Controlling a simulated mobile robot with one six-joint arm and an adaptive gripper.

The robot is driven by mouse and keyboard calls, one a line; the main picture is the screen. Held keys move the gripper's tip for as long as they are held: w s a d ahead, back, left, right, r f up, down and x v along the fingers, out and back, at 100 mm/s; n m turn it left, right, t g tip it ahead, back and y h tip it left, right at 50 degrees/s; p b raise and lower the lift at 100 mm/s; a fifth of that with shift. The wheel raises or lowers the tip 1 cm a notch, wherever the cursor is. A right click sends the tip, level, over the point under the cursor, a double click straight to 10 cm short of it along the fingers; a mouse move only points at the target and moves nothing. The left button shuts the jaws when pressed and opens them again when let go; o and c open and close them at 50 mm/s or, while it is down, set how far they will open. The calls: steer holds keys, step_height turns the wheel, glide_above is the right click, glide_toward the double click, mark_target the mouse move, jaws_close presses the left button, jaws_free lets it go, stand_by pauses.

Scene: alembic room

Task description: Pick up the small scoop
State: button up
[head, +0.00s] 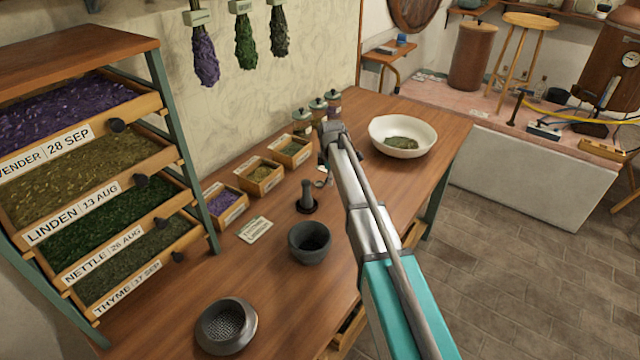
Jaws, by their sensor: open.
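My arm reaches in from the lower right over the wooden table. My gripper (326,160) is at its far end, above the table behind the pestle, and looks small and dark; it is open. A small pale object (322,182) shows just below the gripper, partly covered by it. It may be the small scoop, but it is too small and hidden to be sure. I cannot tell whether the gripper touches it.
The table (275,285) also holds a dark pestle (307,197), a mortar (309,242), a round sieve (227,325), a card (255,230), small herb boxes (260,176), lidded jars (318,108) and a white bowl (402,134). A drawer rack (110,190) stands left.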

jaws_close()
steer(key=shift+r, duration=0.1)
stand_by(0.4)
step_height(320, 180, up, 3)
steer(key=p, duration=0.3)
steer(key=shift+f, duration=0.2)
steer(key=s+d+r+p, duration=0.2)
steer(key=s+r+p, duration=0.8)
steer(key=s, duration=0.3)
steer(key=shift+s+d, duration=0.3)
steer(key=shift+s, duration=0.1)
steer(key=shift+s, duration=0.1)
